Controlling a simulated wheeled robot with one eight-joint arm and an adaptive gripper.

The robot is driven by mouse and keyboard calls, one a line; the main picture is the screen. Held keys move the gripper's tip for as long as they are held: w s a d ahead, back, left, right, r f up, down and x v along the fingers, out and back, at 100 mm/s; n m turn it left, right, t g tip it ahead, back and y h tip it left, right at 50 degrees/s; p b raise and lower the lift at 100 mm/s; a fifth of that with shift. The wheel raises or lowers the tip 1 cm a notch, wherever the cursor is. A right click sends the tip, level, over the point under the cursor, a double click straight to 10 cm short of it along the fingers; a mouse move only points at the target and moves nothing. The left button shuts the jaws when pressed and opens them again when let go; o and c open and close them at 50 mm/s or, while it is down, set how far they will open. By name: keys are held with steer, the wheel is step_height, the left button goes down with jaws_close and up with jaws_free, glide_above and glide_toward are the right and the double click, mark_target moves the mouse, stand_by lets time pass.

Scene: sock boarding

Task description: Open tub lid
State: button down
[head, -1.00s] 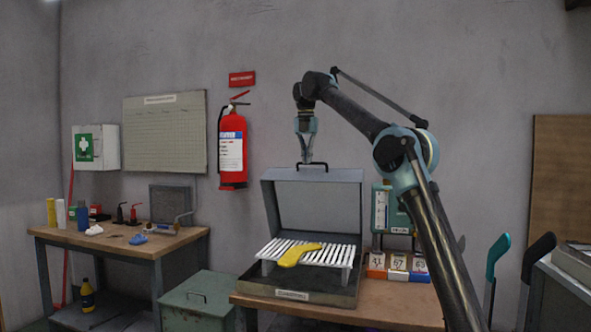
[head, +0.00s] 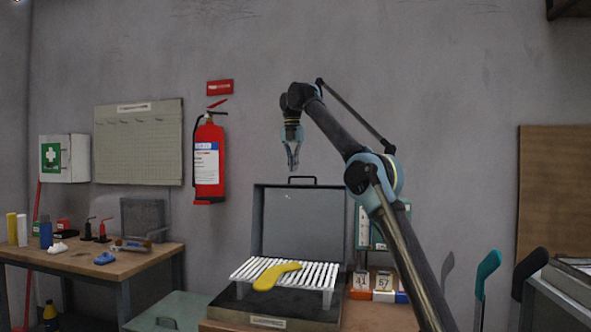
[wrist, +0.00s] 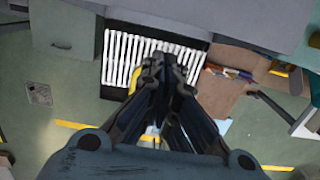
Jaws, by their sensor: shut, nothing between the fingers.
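The tub (head: 262,320) is a dark box on the bench, with a label on its front. Its grey lid (head: 300,225) stands upright at the back, open, with a black handle (head: 302,180) on its top edge. A white slatted rack (head: 243,268) is over the tub, and a yellow, bent, flat piece (head: 275,275) lies on it. My gripper (head: 293,168) points down, shut and empty, just above and left of the handle, seemingly apart from it. In the wrist view, my gripper (wrist: 168,68) hides part of the rack (wrist: 117,62).
A green box (head: 170,312) stands left of the bench. Numbered cards (head: 383,281) stand right of the tub. A fire extinguisher (head: 208,165) hangs on the wall. A side table (head: 60,262) at left holds bottles and small tools. The air above the tub is clear.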

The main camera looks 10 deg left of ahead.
steer(key=shift+s+a, duration=0.1)
steer(key=c, duration=2)
jaws_free()
steer(key=shift+a, duration=0.1)
steer(key=shift+o, duration=0.2)
steer(key=m+t+y, duration=1)
steer(key=m+y, duration=0.1)
steer(key=m, duration=0.1)
glide_toward(302, 177)
steer(key=x, duration=1)
steer(key=shift+w+a+f, duration=0.15)
steer(key=shift+w+a, duration=0.05)
steer(key=shift+w, duration=0.1)
